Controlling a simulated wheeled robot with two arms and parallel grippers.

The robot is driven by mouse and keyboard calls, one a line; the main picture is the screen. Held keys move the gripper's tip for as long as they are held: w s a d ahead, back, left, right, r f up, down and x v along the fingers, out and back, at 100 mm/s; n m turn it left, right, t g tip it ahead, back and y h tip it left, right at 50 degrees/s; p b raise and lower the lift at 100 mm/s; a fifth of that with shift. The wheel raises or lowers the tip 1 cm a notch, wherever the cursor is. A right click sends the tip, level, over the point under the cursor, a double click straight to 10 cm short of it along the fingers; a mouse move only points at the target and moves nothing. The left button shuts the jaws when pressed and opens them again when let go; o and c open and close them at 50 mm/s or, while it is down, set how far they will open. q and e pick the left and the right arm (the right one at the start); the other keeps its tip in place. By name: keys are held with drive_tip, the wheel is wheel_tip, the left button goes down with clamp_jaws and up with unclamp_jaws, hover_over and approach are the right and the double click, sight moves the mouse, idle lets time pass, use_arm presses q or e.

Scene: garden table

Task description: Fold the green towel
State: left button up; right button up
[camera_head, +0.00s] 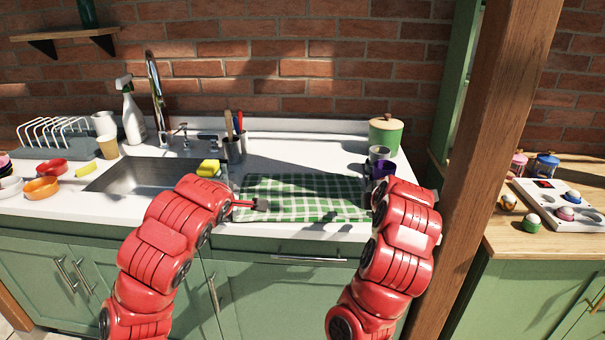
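The green and white checked towel (305,190) lies flat on the white counter, right of the sink. Its right end runs behind my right arm, so that end is partly hidden. My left gripper (258,204) is over the towel's front left part, pointing right. Its fingers show only as a small thin shape, and I cannot tell whether they are open or touch the cloth. My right arm reaches to the towel's right end.
The sink (128,178) is left of the towel, with a yellow sponge (208,168) on its edge. A utensil holder (233,150) stands behind the towel's left end. A green pot (385,136), a grey cup (379,153) and a purple mug (383,169) stand at the back right. A wooden post (500,150) stands right.

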use_arm(q)
drive_tip(key=s+r, duration=0.1)
drive_tip(key=r, duration=0.1)
drive_tip(key=s+r, duration=0.2)
drive_tip(key=shift+s+r, duration=0.1)
drive_tip(key=shift+s, duration=0.15)
use_arm(e)
drive_tip(key=s+r, duration=0.1)
drive_tip(key=r, duration=0.1)
drive_tip(key=s+r, duration=0.2)
drive_tip(key=shift+s+r, duration=0.15)
drive_tip(key=shift+s, duration=0.1)
